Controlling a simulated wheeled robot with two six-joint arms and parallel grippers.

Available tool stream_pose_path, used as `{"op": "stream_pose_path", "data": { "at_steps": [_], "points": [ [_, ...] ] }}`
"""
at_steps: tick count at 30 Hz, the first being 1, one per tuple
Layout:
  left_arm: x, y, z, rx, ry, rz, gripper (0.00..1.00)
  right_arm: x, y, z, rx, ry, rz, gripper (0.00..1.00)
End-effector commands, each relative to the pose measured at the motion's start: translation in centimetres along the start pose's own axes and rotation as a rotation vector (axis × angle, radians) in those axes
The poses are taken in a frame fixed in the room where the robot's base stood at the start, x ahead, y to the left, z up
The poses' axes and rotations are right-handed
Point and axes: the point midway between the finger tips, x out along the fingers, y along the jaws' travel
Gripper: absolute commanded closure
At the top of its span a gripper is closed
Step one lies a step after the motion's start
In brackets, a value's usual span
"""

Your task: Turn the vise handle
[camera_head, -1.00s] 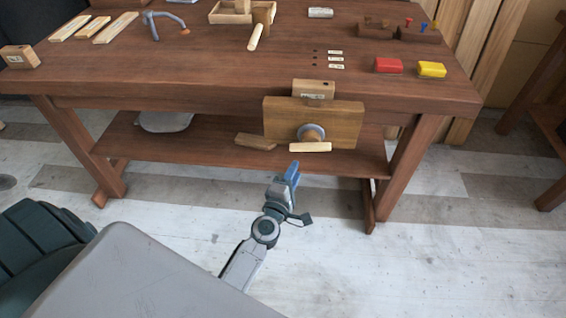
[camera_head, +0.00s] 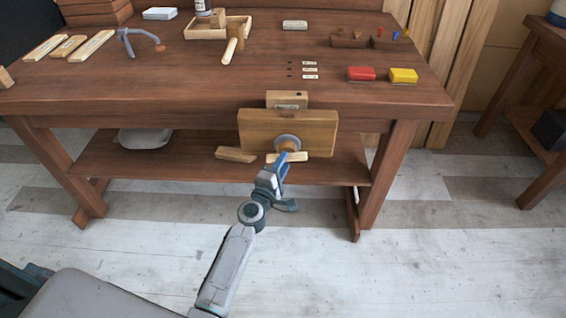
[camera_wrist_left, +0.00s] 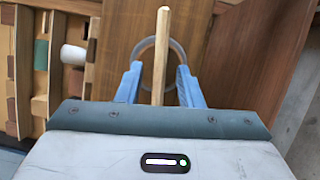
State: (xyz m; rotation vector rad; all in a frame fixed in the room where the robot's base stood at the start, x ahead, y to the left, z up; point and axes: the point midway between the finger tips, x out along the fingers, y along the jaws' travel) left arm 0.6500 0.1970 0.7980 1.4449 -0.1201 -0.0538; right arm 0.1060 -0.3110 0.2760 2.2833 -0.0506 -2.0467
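The vise (camera_head: 303,131) has a broad wooden jaw on the front edge of the bench, with a round grey collar (camera_head: 289,141) low on it. Its handle (camera_head: 299,157) is a pale wooden bar, lying about level below the collar. My left gripper (camera_head: 281,160) reaches up to the handle from below and hides part of it. In the left wrist view the handle (camera_wrist_left: 161,40) runs between the two blue fingers (camera_wrist_left: 158,82). The fingers are open, with a gap on each side of the bar. My right gripper is not in view.
A loose wooden block (camera_head: 235,154) lies on the lower shelf (camera_head: 190,165), left of the handle. The bench top (camera_head: 200,80) carries a mallet (camera_head: 232,45), a red box (camera_head: 361,74) and a yellow box (camera_head: 403,76). The floor in front is clear.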

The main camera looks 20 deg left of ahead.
Motion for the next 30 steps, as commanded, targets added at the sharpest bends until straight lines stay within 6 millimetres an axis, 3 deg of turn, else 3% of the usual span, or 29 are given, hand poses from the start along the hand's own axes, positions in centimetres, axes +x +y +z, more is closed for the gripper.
{"op": "stream_pose_path", "data": {
  "at_steps": [10,15,16,20,25,30],
  "points": [
    [0.6,0.0,0.0,0.000,0.000,0.000,0.66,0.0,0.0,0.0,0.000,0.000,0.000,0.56],
    [0.5,0.0,0.0,0.000,0.000,0.000,0.98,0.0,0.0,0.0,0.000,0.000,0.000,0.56],
    [0.5,0.0,0.0,0.000,0.000,0.000,1.00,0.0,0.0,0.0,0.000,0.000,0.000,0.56],
    [0.5,0.1,0.0,0.002,0.000,-0.001,1.00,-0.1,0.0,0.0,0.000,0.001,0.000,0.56],
    [0.6,0.6,0.1,0.066,0.001,-0.028,1.00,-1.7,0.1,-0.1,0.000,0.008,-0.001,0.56],
    [0.5,0.3,0.0,0.120,0.000,-0.050,1.00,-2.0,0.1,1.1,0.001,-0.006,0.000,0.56]
  ]
}}
